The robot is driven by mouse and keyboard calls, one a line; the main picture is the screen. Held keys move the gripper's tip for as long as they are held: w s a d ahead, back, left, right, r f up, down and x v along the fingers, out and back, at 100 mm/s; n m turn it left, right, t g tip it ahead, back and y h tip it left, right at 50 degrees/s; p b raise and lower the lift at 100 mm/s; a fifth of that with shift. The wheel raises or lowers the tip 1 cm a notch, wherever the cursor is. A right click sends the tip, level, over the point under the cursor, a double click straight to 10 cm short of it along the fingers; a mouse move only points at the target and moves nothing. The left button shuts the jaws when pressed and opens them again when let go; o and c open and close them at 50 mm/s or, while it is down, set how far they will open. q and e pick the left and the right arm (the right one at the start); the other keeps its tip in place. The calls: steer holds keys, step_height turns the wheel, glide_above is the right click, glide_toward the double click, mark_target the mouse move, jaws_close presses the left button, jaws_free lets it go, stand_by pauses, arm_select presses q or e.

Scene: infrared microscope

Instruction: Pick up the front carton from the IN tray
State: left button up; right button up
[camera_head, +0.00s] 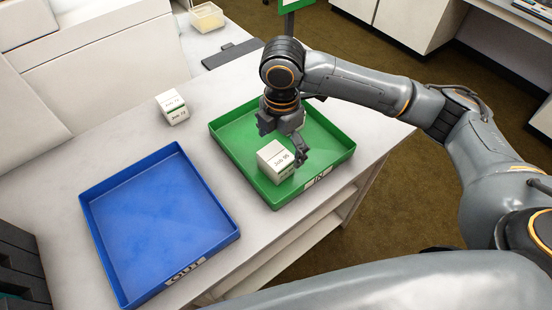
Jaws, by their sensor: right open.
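The green IN tray (228,150) stands on the white bench, with its IN label on the near wall. A white carton marked Job 95 (273,160), with a green band, sits in the tray near its front wall. My right gripper (282,139) is over the tray, just behind and above this carton, with its fingers apart and nothing visible between them. One finger comes close to the carton's right back edge; I cannot tell if they touch. The gripper and wrist hide part of the tray behind the carton. My left gripper is not in view.
An empty blue OUT tray (97,238) stands to the left of the green tray. Another white carton, marked Job 72 (172,107), stands on the bench behind the trays. A cream container (206,17) is at the back. The bench between the Job 72 carton and the green tray is clear.

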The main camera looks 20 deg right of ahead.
mark_target(277, 156)
steer(key=shift+f, duration=0.65)
steer(key=shift+w+f, duration=0.15)
steer(key=shift+f, duration=0.15)
steer(key=shift+w+a+f+p, duration=0.15)
steer(key=shift+f+p, duration=0.2)
steer(key=shift+f, duration=0.3)
steer(key=shift+a+f+p, duration=0.15)
steer(key=shift+f+p, duration=0.15)
steer(key=shift+f, duration=0.3)
step_height(277, 156, down, 2)
steer(key=shift+w+f, duration=0.1)
steer(key=shift+f, duration=0.3)
steer(key=shift+c, duration=0.9)
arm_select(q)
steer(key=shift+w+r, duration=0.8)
arm_select(e)
steer(key=c, duration=1.1)
